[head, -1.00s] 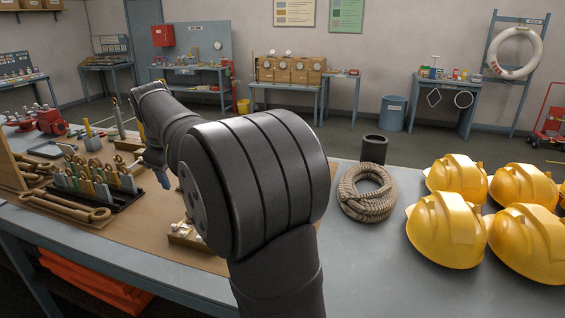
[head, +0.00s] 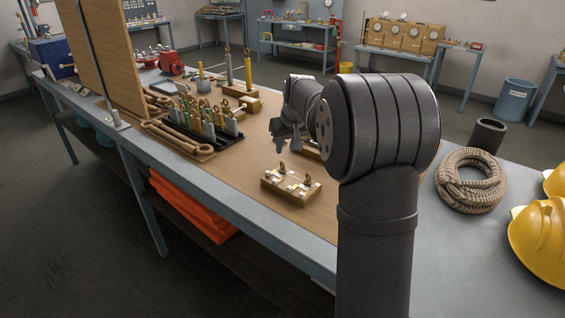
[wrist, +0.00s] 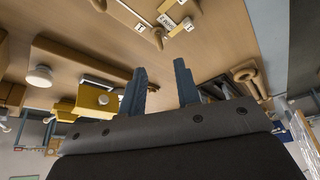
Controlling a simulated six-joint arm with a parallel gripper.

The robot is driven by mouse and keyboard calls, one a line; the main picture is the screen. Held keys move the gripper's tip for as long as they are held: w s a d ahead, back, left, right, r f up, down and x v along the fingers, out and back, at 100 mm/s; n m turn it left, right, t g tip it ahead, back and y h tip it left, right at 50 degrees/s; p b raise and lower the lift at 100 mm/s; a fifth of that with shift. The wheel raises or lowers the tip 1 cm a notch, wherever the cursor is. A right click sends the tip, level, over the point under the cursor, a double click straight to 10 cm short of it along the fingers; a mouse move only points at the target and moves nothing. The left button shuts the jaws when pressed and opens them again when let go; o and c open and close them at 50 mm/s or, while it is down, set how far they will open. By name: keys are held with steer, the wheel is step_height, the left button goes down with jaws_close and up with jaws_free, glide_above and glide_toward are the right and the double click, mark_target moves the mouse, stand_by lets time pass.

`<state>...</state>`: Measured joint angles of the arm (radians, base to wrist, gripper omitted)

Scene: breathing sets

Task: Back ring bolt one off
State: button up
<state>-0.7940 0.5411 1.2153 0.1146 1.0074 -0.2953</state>
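A small wooden block (head: 291,188) with two dark upright bolts and white labels stands on the brown bench mat, near its front edge. The nearer bolt to the left (head: 282,167) and the other bolt (head: 307,180) both stand up from it. In the wrist view the labelled block (wrist: 165,17) shows upside down at the top, with one bolt (wrist: 157,39) near its end. I cannot read which bolt is one. My gripper (head: 281,143) is above and behind the block; its fingers (wrist: 160,80) are apart with nothing between them.
A black rack of colour-handled tools (head: 205,125) and large wooden spanners (head: 178,137) lie to the left.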

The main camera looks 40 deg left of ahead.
mark_target(282, 161)
steer(key=x, duration=0.9)
jaws_close()
